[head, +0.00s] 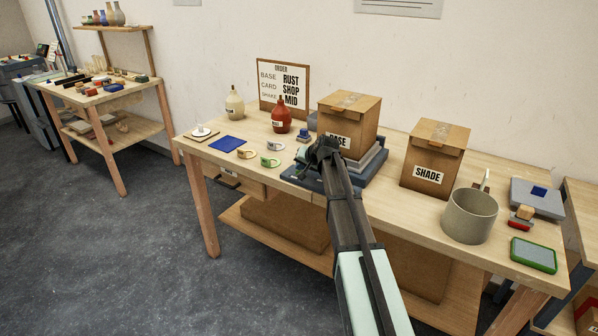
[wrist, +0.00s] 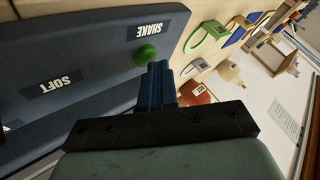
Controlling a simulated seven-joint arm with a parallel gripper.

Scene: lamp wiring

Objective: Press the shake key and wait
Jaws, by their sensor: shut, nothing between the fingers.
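The shaker's dark blue panel (wrist: 95,60) fills the left of the wrist view, with a SHAKE label (wrist: 155,27) and a SOFT label (wrist: 55,82). A round green key (wrist: 147,54) sits beside the SHAKE label. My gripper (wrist: 159,68) is shut and empty, its fingertips right at the green key; I cannot tell whether they touch or press it. In the head view my gripper (head: 318,152) is over the front left of the shaker (head: 300,176) and hides the key. A cardboard box marked BASE (head: 349,115) stands on the shaker's grey platform (head: 370,163).
An order board (head: 283,88) reads base rust, card shop, shake mid. A SHADE box (head: 433,158) and grey pot (head: 470,216) stand right.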

